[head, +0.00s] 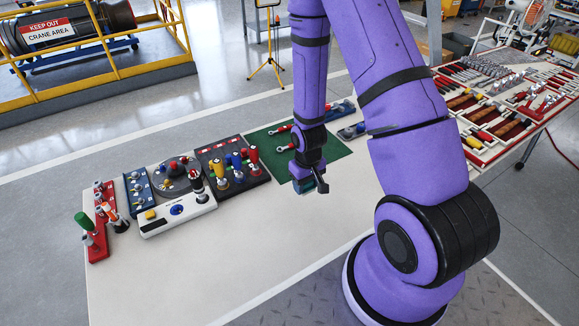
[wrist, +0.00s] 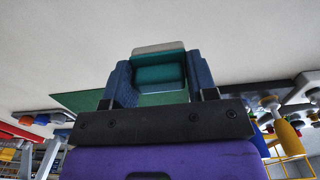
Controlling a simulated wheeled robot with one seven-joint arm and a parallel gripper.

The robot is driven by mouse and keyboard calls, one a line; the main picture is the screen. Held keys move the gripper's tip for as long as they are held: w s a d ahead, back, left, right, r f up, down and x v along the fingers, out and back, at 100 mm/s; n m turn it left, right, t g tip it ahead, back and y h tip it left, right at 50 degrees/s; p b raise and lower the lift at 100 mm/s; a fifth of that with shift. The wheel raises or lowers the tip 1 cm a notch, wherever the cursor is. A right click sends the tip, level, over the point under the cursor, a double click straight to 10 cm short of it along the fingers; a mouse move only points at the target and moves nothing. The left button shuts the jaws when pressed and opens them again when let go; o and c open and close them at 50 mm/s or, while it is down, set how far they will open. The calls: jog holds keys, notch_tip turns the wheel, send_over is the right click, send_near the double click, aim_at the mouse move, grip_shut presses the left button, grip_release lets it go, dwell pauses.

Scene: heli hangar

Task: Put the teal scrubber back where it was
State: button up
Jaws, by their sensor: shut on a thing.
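The teal scrubber (wrist: 158,72) is a small teal block with a pale grey layer along one side. In the wrist view it sits between the two blue finger pads of my gripper (wrist: 160,80), which is shut on it. In the head view my gripper (head: 311,184) points down over the front edge of the green mat (head: 335,152), and only a sliver of the scrubber (head: 322,187) shows. I cannot tell its exact height above the surface.
Red-ended tools (head: 285,148) lie on the mat. To its left stand a dark tray (head: 262,178) with coloured-handled pieces, a white joystick panel (head: 178,217) and a red base (head: 98,245). The pale tabletop (head: 270,250) in front is clear. A tool table (head: 490,165) stands right.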

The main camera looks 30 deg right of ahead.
jog(key=w+d, duration=0.1)
jog(key=w, duration=0.4)
jog(key=w+d+f, duration=0.1)
jog(key=w, duration=0.4)
jog(key=w+d, duration=0.1)
jog(key=w, duration=0.4)
jog(key=shift+f, duration=0.25)
jog(key=shift+s+f, duration=0.1)
jog(key=shift+f, duration=1.65)
jog(key=o, duration=0.9)
jog(key=shift+f, duration=0.1)
jog(key=shift+o, duration=0.3)
